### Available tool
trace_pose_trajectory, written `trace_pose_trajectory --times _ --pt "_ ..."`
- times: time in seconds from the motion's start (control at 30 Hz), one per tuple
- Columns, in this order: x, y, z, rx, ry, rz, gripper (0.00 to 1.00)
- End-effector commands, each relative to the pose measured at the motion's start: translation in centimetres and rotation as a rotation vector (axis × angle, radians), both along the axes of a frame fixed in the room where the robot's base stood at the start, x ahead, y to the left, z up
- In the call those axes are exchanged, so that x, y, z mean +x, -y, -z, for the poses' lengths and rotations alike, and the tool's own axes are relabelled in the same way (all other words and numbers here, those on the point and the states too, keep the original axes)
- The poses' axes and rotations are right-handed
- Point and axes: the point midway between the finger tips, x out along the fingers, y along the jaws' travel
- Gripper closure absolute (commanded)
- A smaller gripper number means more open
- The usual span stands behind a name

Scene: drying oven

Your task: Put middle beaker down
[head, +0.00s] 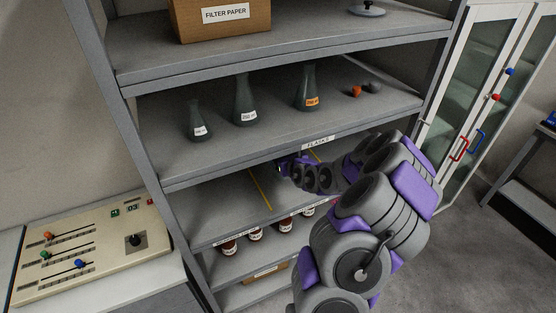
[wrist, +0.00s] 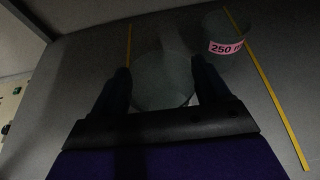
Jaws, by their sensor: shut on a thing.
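My gripper (wrist: 160,90) is shut on a beaker (wrist: 162,85) of grey-green glass, which shows between the two dark fingers in the wrist view. The beaker is over the grey shelf (wrist: 72,75), between two yellow lines; I cannot tell whether its base touches the shelf. A second beaker (wrist: 227,32) with a pink 250 label stands behind it to the right, near the right yellow line. In the head view my gripper (head: 281,169) reaches into the shelf below the flasks, and my arm hides most of what it holds.
Above is a shelf with several flasks (head: 243,100) and a FLASKS label (head: 318,143). Below stand several brown bottles (head: 256,234). A control panel (head: 85,245) is at the left and a glass-door cabinet (head: 470,100) at the right. The left part of the beaker shelf (head: 215,215) is bare.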

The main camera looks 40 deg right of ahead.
Motion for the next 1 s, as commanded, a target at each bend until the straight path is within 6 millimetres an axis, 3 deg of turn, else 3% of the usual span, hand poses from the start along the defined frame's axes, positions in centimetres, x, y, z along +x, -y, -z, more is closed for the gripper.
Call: trace_pose_trajectory --times 0.1,0.27,0.43,0.63,0.93,0.97,1.0 --pt "1.8 0.3 0.1 -0.003 -0.001 -0.003 0.57" --pt "3.0 0.7 0.0 -0.001 0.0 -0.002 0.57" --pt "3.2 0.8 0.8 0.001 -0.002 -0.001 0.57" --pt "3.1 0.8 3.5 0.002 -0.004 -0.001 0.57" --pt "3.1 0.8 3.6 0.001 -0.001 -0.001 0.57" --pt "3.1 0.8 3.6 0.001 -0.001 -0.001 0.23" --pt "3.1 0.8 3.6 0.001 -0.001 -0.001 0.2"
